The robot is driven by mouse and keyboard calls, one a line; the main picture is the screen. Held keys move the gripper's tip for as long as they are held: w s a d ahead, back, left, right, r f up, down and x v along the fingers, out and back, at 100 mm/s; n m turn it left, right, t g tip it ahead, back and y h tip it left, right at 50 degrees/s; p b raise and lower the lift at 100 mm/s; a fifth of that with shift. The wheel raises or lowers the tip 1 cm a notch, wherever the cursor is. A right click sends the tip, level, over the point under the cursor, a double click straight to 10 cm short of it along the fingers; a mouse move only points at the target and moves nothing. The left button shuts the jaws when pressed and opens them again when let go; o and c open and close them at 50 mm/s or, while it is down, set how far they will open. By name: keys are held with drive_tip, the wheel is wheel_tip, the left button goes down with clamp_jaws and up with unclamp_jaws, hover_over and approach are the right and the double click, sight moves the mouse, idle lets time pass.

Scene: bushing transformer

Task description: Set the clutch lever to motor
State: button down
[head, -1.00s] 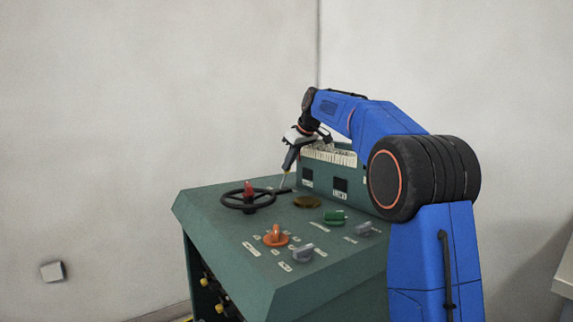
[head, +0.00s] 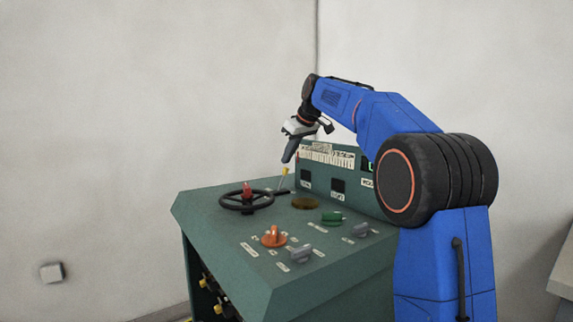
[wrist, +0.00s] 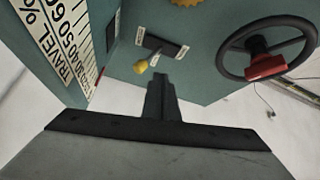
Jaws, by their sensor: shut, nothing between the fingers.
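The clutch lever (head: 285,172) is a thin rod with a yellow knob, standing at the back of the green panel, behind the handwheel. In the wrist view its yellow knob (wrist: 141,66) shows beside a dark slot plate (wrist: 160,47) with small white labels, too small to read. The knob lies towards the lower-left of the plate. My gripper (head: 288,159) is shut and empty, pointing down just above the knob and apart from it. In the wrist view the shut fingers (wrist: 160,78) are just right of the knob.
A black handwheel (head: 247,203) with a red handle stands in front of the lever. An upright panel with a white travel scale (head: 326,155) rises close to the right of it. Orange (head: 273,237), green (head: 333,217) and grey (head: 301,252) knobs sit nearer.

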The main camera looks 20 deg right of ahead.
drive_tip(key=d+v, duration=0.1)
drive_tip(key=v, duration=0.5)
drive_tip(key=shift+r, duration=0.25)
drive_tip(key=shift+s, duration=0.1)
